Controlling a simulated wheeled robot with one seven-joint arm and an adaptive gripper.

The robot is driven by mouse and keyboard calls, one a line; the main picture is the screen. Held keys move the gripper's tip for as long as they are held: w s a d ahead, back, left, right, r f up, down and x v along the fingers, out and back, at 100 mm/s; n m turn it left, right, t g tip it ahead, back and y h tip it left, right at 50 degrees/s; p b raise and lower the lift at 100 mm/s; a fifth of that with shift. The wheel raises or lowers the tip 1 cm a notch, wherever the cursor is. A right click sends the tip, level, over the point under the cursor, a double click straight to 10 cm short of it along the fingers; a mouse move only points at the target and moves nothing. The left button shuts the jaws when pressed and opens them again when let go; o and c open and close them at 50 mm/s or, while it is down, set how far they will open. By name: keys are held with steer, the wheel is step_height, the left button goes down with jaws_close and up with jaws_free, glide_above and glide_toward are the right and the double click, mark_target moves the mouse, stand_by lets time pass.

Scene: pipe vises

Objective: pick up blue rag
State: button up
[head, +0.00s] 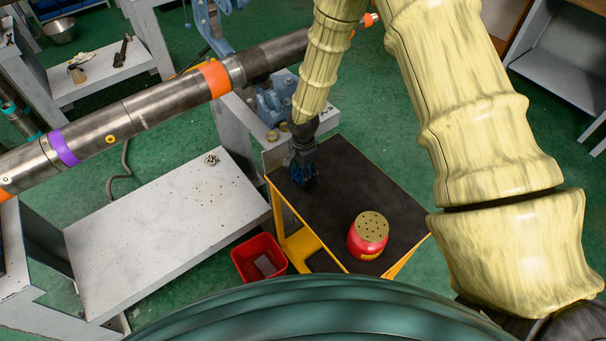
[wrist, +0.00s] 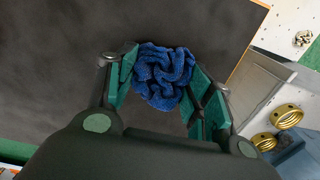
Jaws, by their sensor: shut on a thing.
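The blue rag (wrist: 165,78) is a crumpled, textured cloth bundle between the green finger pads of my gripper (wrist: 163,85) in the wrist view. My gripper is shut on it, with a pad against each side. In the head view my gripper (head: 304,178) points down over the far left part of the black top of a yellow cart (head: 345,200). The rag is hard to make out there, mostly hidden by the fingers. I cannot tell whether the rag still touches the cart top.
A red container with a perforated tan lid (head: 369,234) stands on the cart's near right. A red bin (head: 259,259) sits on the floor beside the cart. A grey bench (head: 165,220) is at left. A long pipe (head: 150,115) crosses above, with a blue vise (head: 277,104) behind the cart.

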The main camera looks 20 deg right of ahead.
steer(key=shift+r+b, duration=0.45)
steer(key=shift+r, duration=0.3)
steer(key=shift+w+r+b, duration=0.1)
steer(key=shift+r+b, duration=0.2)
steer(key=shift+r, duration=0.65)
steer(key=s+a+b, duration=0.1)
steer(key=s+a, duration=0.2)
steer(key=s, duration=0.4)
steer(key=s+a+r+b, duration=0.1)
steer(key=s+a+b, duration=0.1)
steer(key=s, duration=0.6)
steer(key=shift+a+r, duration=0.25)
steer(key=shift+a, duration=0.35)
steer(key=shift+c, duration=1.4)
